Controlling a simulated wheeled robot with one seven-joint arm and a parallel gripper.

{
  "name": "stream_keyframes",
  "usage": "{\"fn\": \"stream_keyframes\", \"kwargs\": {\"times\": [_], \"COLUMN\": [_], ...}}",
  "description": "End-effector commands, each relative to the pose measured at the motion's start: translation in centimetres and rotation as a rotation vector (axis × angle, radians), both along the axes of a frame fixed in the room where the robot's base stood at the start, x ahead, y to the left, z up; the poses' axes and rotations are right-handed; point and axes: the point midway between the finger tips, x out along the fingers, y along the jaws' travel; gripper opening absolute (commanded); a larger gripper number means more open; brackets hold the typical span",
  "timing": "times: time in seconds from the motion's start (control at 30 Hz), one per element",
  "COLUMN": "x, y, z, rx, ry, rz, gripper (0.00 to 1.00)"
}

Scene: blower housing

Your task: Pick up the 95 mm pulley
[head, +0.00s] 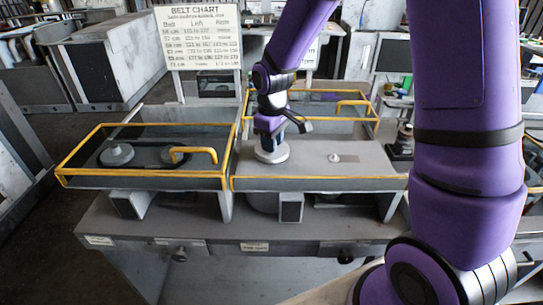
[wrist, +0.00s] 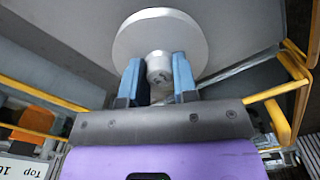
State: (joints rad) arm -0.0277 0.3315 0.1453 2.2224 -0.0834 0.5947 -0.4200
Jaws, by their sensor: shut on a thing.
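A light grey round pulley (head: 272,153) with a narrower hub is at the left part of the grey deck in the middle of the bench. In the wrist view, the pulley (wrist: 160,35) shows its wide disc, and its hub sits between the blue fingers. My gripper (wrist: 158,78) is shut on the hub; it also shows in the head view (head: 275,130) right above the disc. I cannot tell whether the disc touches the deck. No size mark on the pulley is readable.
A yellow-railed bay (head: 148,176) on the left holds another grey pulley (head: 117,153). A small stub (head: 334,158) stands on the deck right of my gripper. The belt chart board (head: 198,38) stands behind. Yellow rails (head: 320,184) edge the deck.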

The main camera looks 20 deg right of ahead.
Motion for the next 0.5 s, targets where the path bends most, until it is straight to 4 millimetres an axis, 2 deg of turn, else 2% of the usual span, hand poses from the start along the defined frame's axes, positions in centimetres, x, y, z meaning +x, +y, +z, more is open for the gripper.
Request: {"fn": "stream_keyframes", "kwargs": {"times": [0.37,0.5], "x": [0.07,0.12], "y": [0.00,0.01], "z": [0.38,1.07], "rx": [0.000,0.000], "ry": [-0.002,-0.004], "rz": [0.000,0.000], "gripper": [0.04,0.04]}}
